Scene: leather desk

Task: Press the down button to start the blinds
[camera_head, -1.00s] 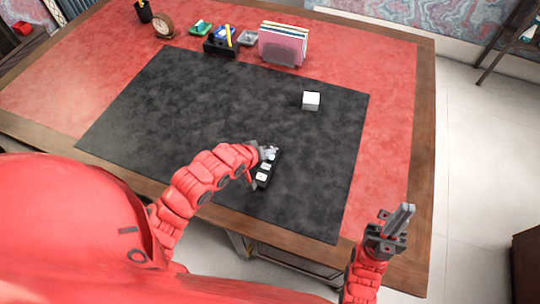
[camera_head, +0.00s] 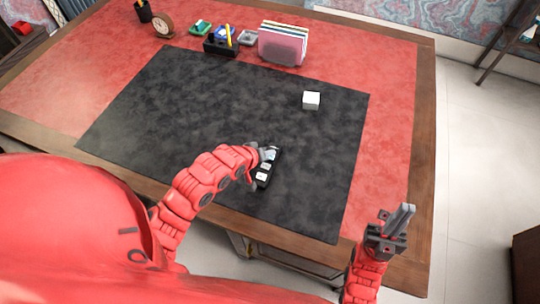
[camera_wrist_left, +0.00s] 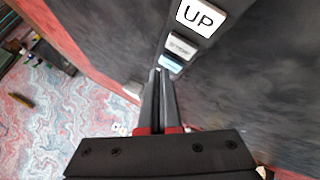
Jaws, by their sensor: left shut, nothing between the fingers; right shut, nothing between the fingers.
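A black control box (camera_head: 275,162) lies on the dark desk mat with three buttons in a row. The near button, marked UP (camera_wrist_left: 201,17), is white. The middle button (camera_wrist_left: 181,46) is pale with small lettering. The far button (camera_wrist_left: 171,64) looks light blue; its label is unreadable and it is partly hidden by my fingers. My left gripper (camera_head: 268,153) is shut and empty, its tips at the far button; I cannot tell whether they touch it. It fills the middle of the left wrist view (camera_wrist_left: 158,73). My right gripper (camera_head: 404,212) is shut and empty over the desk's right front edge.
A white cube (camera_head: 311,101) sits on the black mat (camera_head: 200,110). A paper holder (camera_head: 282,45), a pen tray (camera_head: 221,47), a clock (camera_head: 164,25) and a pen cup (camera_head: 144,11) stand along the back. The mat around the box is clear.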

